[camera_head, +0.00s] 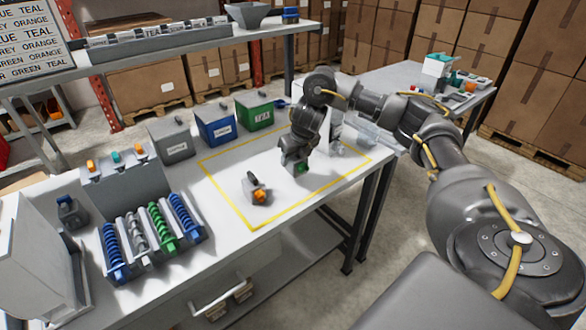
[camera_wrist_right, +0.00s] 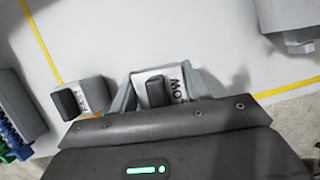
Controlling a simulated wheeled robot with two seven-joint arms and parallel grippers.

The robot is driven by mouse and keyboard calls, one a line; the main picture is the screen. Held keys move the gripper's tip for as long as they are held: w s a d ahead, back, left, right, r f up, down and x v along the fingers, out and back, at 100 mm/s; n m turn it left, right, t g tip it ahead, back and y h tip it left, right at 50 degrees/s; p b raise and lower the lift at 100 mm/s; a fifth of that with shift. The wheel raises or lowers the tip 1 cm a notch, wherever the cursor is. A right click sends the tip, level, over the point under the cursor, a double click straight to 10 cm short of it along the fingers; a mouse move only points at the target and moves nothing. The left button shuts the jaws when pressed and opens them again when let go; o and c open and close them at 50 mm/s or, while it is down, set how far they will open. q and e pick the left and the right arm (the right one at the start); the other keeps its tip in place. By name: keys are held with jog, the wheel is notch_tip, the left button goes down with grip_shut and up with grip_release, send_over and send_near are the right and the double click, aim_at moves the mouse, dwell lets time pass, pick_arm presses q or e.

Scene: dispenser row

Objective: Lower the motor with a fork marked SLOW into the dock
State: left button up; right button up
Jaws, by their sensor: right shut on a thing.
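My right gripper (camera_head: 294,170) is over the yellow-outlined area of the table. In the right wrist view my right gripper (camera_wrist_right: 160,100) is shut on a motor (camera_wrist_right: 153,75). Its pale top has a dark raised block and lettering of which "OW" shows. Its fork is hidden in that view. A second motor (camera_head: 256,192) with an orange part stands on the table to the left of the gripper; it also shows in the wrist view (camera_wrist_right: 90,97), its label hard to read. The dock is likely in the dispenser row (camera_head: 125,185) at left; I cannot pick it out. My left gripper is not in view.
Coils in blue, grey and green (camera_head: 158,225) lie in the row. Grey (camera_head: 172,140), blue (camera_head: 214,124) and green (camera_head: 254,113) bins stand behind. A small dark device (camera_head: 70,211) stands at far left. The table between row and gripper is mostly clear.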

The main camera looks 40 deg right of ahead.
aim_at(293, 165)
jog(key=shift+b+x, duration=0.65)
jog(key=shift+x, duration=0.85)
jog(key=shift+d+f, duration=0.15)
jog(key=shift+f, duration=0.45)
jog(key=shift+s, duration=0.15)
jog(key=o, duration=1.2)
jog(key=shift+o, duration=0.2)
jog(key=shift+f, duration=0.15)
